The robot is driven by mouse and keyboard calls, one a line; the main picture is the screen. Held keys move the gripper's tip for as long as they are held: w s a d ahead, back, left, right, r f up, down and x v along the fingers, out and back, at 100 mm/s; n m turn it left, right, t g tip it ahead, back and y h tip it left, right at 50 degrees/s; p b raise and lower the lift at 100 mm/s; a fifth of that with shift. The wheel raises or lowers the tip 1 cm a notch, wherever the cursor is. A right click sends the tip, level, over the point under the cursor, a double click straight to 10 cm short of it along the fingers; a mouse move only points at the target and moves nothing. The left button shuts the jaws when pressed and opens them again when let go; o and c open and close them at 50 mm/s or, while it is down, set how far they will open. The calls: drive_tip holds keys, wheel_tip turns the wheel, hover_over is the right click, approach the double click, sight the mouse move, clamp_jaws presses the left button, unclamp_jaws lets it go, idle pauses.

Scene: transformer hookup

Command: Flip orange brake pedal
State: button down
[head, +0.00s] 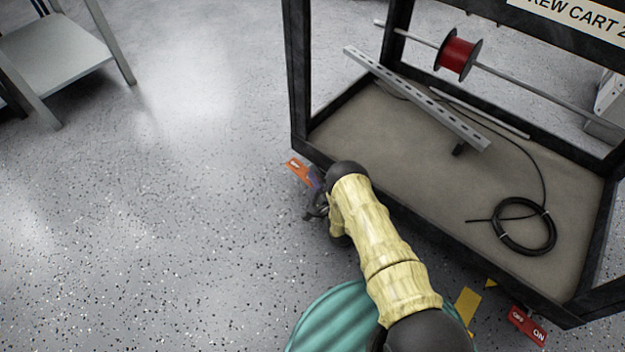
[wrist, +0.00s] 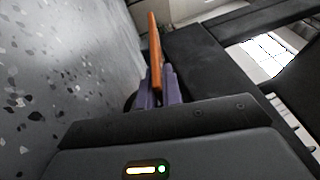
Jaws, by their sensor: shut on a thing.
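The orange brake pedal (head: 300,172) sticks out at the lower left corner of the black cart, close to the floor, with an OFF marking showing. My gripper (head: 316,182) is at this pedal, with my arm reaching to it from the lower right. In the wrist view the pedal (wrist: 154,52) shows edge-on as a thin orange plate. The purple fingers of my gripper (wrist: 158,88) are closed around its near end. My gripper hides part of the pedal in the head view.
The black cart frame (head: 400,208) stands right beside my gripper. On its deck lie a slotted metal rail (head: 415,97) and a coiled black cable (head: 524,231). A red pedal (head: 527,326) marked OFF and ON sits at the cart's lower right.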

drive_tip(key=shift+r+n+g+h+p, duration=0.3)
drive_tip(key=shift+r+g+p, duration=0.3)
drive_tip(key=shift+p, duration=1.1)
drive_tip(key=g+p, duration=0.1)
drive_tip(key=p, duration=0.2)
drive_tip(key=r+n+g+h+p, duration=0.1)
drive_tip(key=p, duration=0.2)
drive_tip(key=shift+w+a+g+h, duration=0.15)
drive_tip(key=shift+g+h, duration=0.15)
drive_tip(key=shift+g, duration=0.1)
drive_tip(key=shift+f, duration=0.1)
drive_tip(key=c, duration=1.6)
unclamp_jaws()
drive_tip(key=shift+o, duration=0.2)
